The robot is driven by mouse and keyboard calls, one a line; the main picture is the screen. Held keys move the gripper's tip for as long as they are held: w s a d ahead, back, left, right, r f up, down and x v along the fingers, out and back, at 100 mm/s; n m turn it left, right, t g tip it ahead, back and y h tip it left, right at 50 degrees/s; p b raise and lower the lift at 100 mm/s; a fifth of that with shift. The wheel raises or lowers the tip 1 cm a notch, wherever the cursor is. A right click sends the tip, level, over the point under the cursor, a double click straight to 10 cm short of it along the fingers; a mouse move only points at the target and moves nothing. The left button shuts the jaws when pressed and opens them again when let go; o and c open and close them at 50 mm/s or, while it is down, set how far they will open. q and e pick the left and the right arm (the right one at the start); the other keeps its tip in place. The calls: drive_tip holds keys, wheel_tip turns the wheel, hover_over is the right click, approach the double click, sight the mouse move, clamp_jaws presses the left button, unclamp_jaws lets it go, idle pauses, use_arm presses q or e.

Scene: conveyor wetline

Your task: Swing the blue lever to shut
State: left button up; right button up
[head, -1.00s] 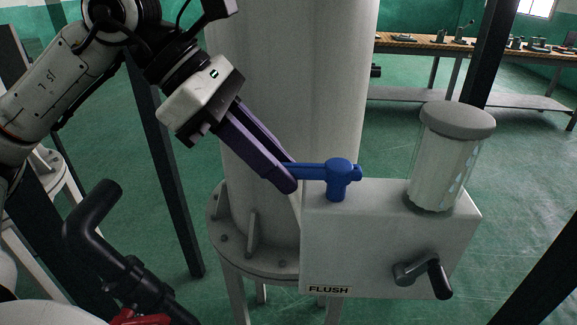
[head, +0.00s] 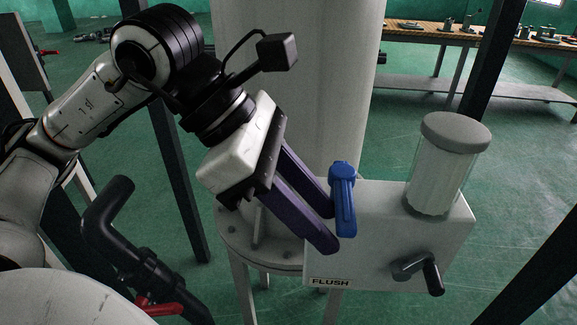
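The blue lever (head: 344,205) sits on top of the white box labelled FLUSH (head: 375,245). Its handle points toward me, down in the picture, over the box's front edge. My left gripper (head: 329,231) has purple fingers spread apart with a gap between them. Its fingertips are just left of the lever's handle, one higher and one lower. I cannot tell whether a fingertip touches the handle. Nothing shows between the fingers. My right gripper is not in view.
A clear cylinder with a grey cap (head: 455,135) stands on the box's right side. A black crank (head: 420,272) sticks out of the box's front. A large pale column (head: 290,80) rises behind. A black pipe with a red handle (head: 160,308) is at lower left.

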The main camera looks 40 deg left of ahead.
use_arm(q)
drive_tip(key=shift+w+d+r+t, duration=0.15)
drive_tip(key=shift+w+r, duration=0.15)
drive_tip(key=shift+r, duration=0.15)
drive_tip(key=shift+w+r+t, duration=0.15)
drive_tip(key=shift+w+r, duration=0.1)
drive_tip(key=shift+r, duration=0.15)
drive_tip(key=shift+s+a+r, duration=0.15)
drive_tip(key=shift+a+r, duration=0.6)
drive_tip(key=shift+r, duration=0.25)
drive_tip(key=v, duration=0.4)
drive_tip(key=shift+s+f, duration=0.1)
drive_tip(key=shift+s, duration=0.25)
